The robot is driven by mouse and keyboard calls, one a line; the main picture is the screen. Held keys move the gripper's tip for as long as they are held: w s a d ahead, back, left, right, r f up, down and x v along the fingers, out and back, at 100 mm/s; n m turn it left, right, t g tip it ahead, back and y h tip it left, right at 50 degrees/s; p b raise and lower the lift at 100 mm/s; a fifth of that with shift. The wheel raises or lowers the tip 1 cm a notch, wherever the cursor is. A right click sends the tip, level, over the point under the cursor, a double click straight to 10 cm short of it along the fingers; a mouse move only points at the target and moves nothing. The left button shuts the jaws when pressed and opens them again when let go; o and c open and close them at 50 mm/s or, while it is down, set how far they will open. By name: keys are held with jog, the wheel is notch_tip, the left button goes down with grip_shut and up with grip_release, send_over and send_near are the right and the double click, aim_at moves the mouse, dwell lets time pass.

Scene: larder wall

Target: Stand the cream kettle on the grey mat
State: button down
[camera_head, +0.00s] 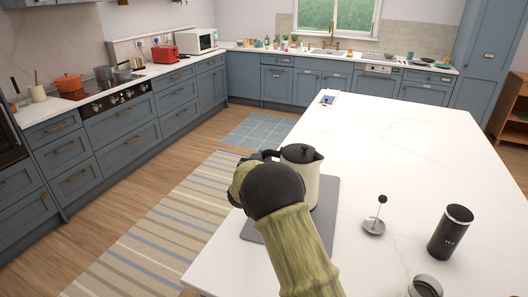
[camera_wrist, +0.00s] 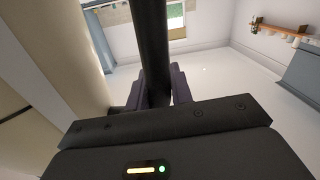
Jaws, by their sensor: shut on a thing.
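In the wrist view, my gripper (camera_wrist: 157,97) is shut on the kettle's dark upright handle (camera_wrist: 152,45). The kettle's pale body (camera_wrist: 50,65) fills the left of that view.
A French press plunger (camera_head: 374,226), a black canister (camera_head: 450,232) and a grey metal container (camera_head: 425,287) stand to the right on the worktop. A small blue item (camera_head: 327,99) lies at its far corner. The middle of the worktop is clear.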

jog(key=shift+r, duration=0.2)
jog(key=shift+f, duration=1.85)
jog(key=c, duration=1.2)
grip_release()
jog(key=shift+s+f, duration=0.1)
jog(key=shift+f, duration=0.05)
jog(key=shift+c, duration=0.2)
jog(key=b+v, duration=0.2)
jog(key=v, duration=1)
